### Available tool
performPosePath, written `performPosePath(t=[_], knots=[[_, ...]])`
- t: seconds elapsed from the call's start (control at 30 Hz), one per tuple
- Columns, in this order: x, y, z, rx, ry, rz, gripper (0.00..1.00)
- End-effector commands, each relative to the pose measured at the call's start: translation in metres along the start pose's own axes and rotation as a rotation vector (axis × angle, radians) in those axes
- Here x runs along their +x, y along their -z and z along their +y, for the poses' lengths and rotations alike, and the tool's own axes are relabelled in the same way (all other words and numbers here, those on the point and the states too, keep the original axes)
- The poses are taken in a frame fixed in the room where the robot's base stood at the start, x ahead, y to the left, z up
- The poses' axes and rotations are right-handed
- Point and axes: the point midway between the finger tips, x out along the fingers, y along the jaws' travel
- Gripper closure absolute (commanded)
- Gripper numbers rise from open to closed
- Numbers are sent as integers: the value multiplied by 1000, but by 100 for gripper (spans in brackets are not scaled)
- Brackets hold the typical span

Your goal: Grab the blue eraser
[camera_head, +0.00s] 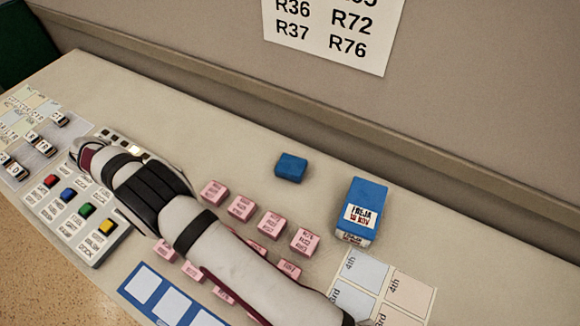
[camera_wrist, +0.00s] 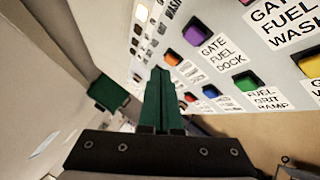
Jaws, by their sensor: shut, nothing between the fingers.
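A small plain blue block (camera_head: 291,167), which looks like the blue eraser, lies on the desk in the middle of the head view, behind the pink blocks. A larger blue box (camera_head: 372,197) with a white label stands to its right. My gripper (camera_wrist: 159,75) shows in the wrist view with its green fingers together and nothing between them. In the head view my arm reaches to the far left, over the button panel, well away from the small blue block. The fingertips are hidden there. The wrist view shows neither blue thing.
The button panel (camera_head: 84,222) has coloured buttons and labels; it also fills the right of the wrist view (camera_wrist: 225,62). Several pink labelled blocks (camera_head: 241,208) lie on both sides of my arm. A wall (camera_head: 450,110) rises behind the desk. The desk around the small blue block is clear.

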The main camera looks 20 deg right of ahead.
Motion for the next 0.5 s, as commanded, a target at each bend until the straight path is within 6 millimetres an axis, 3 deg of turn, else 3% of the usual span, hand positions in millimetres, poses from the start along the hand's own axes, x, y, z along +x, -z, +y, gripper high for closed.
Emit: performPosePath(t=[0.07,0.5], knots=[[0,0,0,0,0,0,93],[0,0,0,0,0,0,14]])
